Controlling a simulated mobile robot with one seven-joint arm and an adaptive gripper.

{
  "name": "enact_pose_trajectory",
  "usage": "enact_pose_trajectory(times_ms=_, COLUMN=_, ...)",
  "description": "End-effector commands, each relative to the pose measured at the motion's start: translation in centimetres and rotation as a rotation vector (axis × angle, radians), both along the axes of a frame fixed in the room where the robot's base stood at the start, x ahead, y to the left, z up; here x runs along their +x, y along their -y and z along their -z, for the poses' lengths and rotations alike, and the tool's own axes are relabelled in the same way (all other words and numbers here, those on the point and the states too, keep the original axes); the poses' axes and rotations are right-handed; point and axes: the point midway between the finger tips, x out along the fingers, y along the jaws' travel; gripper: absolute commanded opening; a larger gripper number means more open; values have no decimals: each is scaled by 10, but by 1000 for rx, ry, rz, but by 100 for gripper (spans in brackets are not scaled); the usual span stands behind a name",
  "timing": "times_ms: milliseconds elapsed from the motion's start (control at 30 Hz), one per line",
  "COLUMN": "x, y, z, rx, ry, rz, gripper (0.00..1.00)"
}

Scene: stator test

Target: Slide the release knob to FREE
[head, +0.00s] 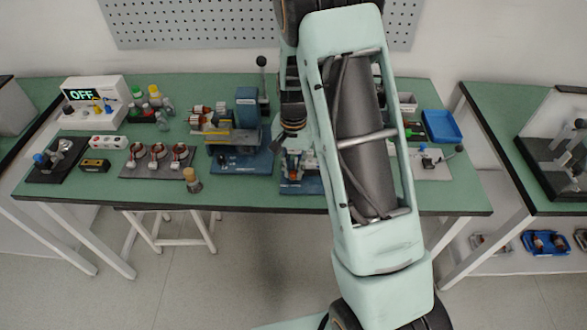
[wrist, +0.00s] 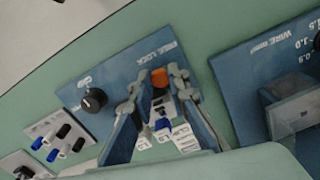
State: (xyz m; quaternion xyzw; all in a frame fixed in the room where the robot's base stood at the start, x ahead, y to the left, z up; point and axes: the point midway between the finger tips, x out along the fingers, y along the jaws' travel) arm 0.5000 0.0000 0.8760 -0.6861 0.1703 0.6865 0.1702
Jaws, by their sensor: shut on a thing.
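A blue panel (wrist: 75,92) with white lettering lies on the green table in the wrist view. My gripper (wrist: 161,74) is shut on this knob, with one fingertip on each side. A slot, small blue-tipped parts and white labels show between the fingers; I cannot read which label is FREE. In the head view the panel (head: 313,187) is partly covered by my arm, and the knob cannot be made out.
A black round knob (wrist: 93,99) stands on the same panel, left of my fingers. Another blue panel (wrist: 235,78) lies to the right. A white plate with blue, black and white levers (wrist: 58,134) is at the lower left. Green table shows between the panels.

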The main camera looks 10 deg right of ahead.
Motion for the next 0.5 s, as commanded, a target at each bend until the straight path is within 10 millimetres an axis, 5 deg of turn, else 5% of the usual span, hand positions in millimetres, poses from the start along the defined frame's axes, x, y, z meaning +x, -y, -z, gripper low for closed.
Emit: enact_pose_trajectory(times_ms=500, x=7, y=-25, z=-1, rx=2, ry=2, rz=-1, gripper=0)
